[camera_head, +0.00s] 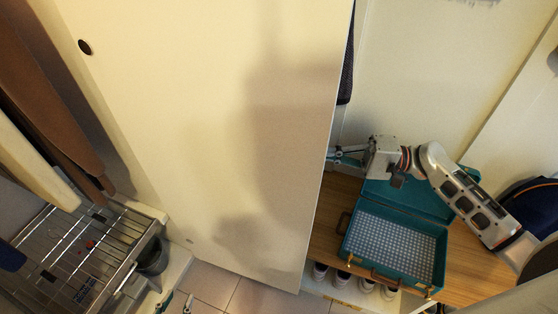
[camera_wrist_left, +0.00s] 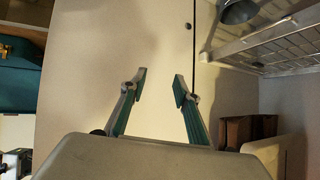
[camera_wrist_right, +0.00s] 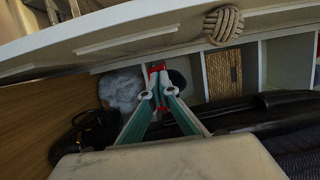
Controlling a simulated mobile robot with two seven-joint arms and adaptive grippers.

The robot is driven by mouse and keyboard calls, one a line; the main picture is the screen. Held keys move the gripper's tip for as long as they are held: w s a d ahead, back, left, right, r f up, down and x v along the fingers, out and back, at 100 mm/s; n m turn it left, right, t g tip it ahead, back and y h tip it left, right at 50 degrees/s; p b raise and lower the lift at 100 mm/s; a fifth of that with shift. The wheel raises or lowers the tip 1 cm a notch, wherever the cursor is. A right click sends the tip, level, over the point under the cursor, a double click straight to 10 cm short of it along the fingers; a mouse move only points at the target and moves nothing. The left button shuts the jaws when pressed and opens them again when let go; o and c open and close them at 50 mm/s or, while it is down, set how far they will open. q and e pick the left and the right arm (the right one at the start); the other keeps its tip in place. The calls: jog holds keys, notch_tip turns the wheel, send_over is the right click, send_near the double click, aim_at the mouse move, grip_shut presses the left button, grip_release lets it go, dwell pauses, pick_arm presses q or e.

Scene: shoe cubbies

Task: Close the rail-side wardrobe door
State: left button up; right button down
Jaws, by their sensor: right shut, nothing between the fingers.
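A large cream sliding wardrobe door (camera_head: 200,140) fills the middle of the head view, with a dark round finger hole (camera_head: 85,47) near its upper left. It also shows in the left wrist view (camera_wrist_left: 100,60), where a dark hole (camera_wrist_left: 188,26) is visible. My left gripper (camera_wrist_left: 159,80) is open and empty, facing this panel; only a fingertip (camera_head: 187,303) shows at the bottom of the head view. My right gripper (camera_head: 338,158) is at the door's right edge, partly hidden by it. In the right wrist view its fingers (camera_wrist_right: 158,82) are shut with nothing visible held.
An open teal case (camera_head: 395,240) sits on a wooden bench (camera_head: 330,215) right of the door, with several shoes below. A wire rack (camera_head: 80,240) and dark cup (camera_head: 152,255) stand at left. A rope knot (camera_wrist_right: 223,25) is near my right gripper. Tiled floor shows below the door.

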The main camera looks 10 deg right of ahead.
aim_at(275, 163)
jog(key=a+p, duration=0.3)
jog(key=a, duration=0.8)
jog(key=shift+s+a+r+p, duration=0.1)
jog(key=shift+s+a+p, duration=0.1)
jog(key=shift+p, duration=0.2)
